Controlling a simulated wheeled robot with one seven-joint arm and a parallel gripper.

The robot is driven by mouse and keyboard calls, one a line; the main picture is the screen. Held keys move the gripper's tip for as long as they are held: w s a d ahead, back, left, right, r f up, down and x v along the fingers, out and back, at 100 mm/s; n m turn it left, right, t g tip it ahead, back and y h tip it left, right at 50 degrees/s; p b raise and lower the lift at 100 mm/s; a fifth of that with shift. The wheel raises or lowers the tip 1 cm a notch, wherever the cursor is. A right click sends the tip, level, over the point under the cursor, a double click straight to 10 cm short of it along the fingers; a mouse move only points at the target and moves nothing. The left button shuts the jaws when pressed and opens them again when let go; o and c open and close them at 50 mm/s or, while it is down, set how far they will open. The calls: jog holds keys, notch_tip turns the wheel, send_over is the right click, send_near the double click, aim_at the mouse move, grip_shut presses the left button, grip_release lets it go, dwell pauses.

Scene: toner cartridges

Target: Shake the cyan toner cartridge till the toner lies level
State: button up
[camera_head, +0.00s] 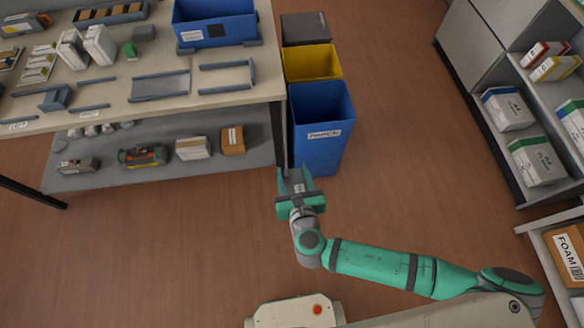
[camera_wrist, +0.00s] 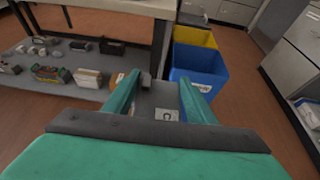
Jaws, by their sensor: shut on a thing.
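My gripper (camera_head: 296,178) is held out over open floor, just in front of the blue bin. Its two green fingers are shut on a grey cartridge (camera_head: 298,187) with a small white label. In the wrist view the grey cartridge (camera_wrist: 160,100) lies between the fingers (camera_wrist: 158,92), and its label faces the camera. No cyan marking can be made out on it, and the toner inside cannot be seen. The wrist part of the gripper hides the near end of the cartridge.
A blue bin (camera_head: 322,150), a yellow bin (camera_head: 312,63) and a grey bin (camera_head: 304,28) stand beside the workbench (camera_head: 115,90). Its lower shelf (camera_head: 100,178) holds several boxes and cartridges. Shelves (camera_head: 530,190) with boxes stand at the right. The floor between is clear.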

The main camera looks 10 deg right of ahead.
jog(key=w, duration=1.2)
jog(key=s, duration=1.2)
jog(key=w, duration=1.2)
jog(key=s, duration=1.2)
jog(key=w, duration=1.2)
jog(key=shift+a, duration=0.15)
